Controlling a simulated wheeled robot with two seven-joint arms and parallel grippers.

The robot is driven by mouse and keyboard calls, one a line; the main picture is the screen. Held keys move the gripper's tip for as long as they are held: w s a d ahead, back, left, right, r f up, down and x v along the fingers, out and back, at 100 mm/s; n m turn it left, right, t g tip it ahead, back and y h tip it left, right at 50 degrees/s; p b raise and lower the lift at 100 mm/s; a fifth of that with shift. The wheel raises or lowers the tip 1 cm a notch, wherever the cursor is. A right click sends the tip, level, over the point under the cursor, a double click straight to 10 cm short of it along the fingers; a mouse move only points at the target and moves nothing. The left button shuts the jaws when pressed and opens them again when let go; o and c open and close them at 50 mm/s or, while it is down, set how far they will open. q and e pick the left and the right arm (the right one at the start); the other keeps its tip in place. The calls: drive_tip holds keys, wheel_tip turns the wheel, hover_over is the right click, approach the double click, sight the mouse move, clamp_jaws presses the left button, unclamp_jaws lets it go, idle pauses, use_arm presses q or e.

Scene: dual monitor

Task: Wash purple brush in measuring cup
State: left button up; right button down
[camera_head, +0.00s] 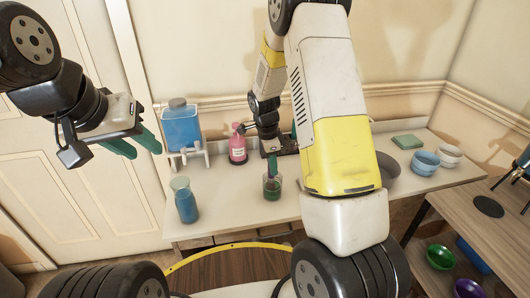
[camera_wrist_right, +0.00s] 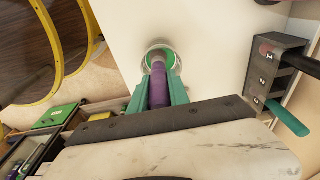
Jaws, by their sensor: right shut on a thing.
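The measuring cup (camera_head: 272,190) is a clear cup holding green liquid near the front of the white counter. It also shows from above in the right wrist view, where its round rim (camera_wrist_right: 150,50) surrounds the brush tip. My right gripper (camera_head: 272,160) is shut on the purple brush (camera_wrist_right: 160,88), above the cup. The brush points down, with its lower end inside the cup mouth; how deep it reaches is unclear. My left gripper (camera_head: 143,146) is open and empty, raised at the left with its green fingers apart.
A blue bottle (camera_head: 186,203), a blue container (camera_head: 182,128) on a white stand and a pink bottle (camera_head: 237,148) stand left of the cup.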

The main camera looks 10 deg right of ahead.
drive_tip(key=shift+w+d, duration=0.2)
drive_tip(key=shift+d, duration=0.15)
drive_tip(key=shift+r, duration=0.1)
drive_tip(key=shift+r, duration=4.45)
drive_tip(key=shift+r, duration=1.5)
drive_tip(key=shift+f, duration=0.1)
